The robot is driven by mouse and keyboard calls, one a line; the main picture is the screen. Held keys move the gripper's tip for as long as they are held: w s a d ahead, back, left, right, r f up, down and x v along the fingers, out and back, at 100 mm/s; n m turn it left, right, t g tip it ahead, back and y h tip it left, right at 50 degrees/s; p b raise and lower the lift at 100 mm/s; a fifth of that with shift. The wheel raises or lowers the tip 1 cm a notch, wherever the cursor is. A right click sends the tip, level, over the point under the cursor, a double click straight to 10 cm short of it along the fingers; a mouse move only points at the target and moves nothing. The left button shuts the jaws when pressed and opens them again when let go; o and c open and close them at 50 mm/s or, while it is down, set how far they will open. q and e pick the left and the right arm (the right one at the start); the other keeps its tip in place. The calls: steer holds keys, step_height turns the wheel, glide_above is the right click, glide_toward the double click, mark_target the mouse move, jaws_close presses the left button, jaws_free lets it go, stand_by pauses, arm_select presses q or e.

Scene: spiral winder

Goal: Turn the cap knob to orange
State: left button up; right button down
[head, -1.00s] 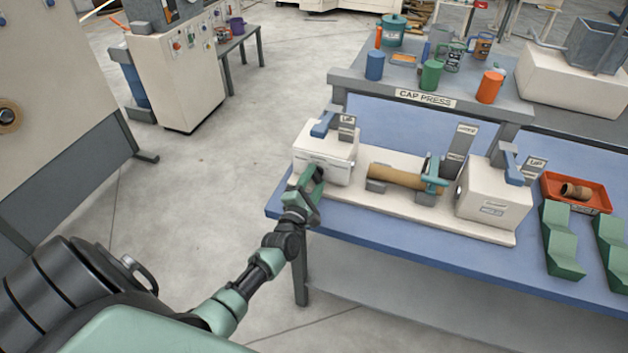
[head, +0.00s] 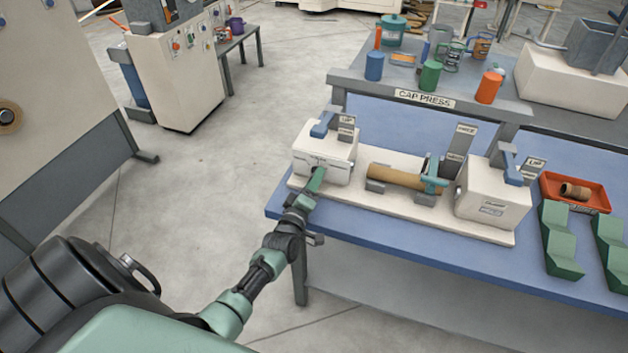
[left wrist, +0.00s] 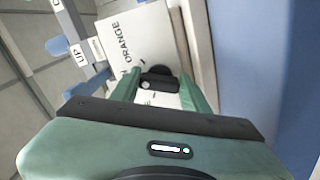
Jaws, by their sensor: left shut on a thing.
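The cap press has a left white box (head: 340,153) on the blue table, and my left gripper (head: 316,180) is at its front face. In the left wrist view a dark round knob (left wrist: 158,79) on the box face lies between the two green fingers of my left gripper (left wrist: 158,92), which is shut on it. The word ORANGE (left wrist: 118,45) is printed on the face beside the knob. Part of another word is cut off by a finger. In the head view my gripper hides the knob. I cannot tell which mark it points at. My right gripper is not in view.
A brown tube (head: 400,176) lies in the press between the left box and the right white box (head: 492,195). An orange tray (head: 603,203) and green blocks (head: 560,240) are at the right. A shelf with several cups stands behind.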

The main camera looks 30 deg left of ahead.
arm_select(q)
steer(key=m, duration=0.4)
steer(key=shift+f, duration=0.1)
steer(key=shift+m, duration=1.4)
steer(key=o, duration=1.4)
steer(key=shift+c, duration=0.2)
steer(key=shift+s, duration=0.1)
steer(key=v, duration=0.7)
steer(key=shift+s, duration=0.35)
steer(key=shift+f, duration=0.1)
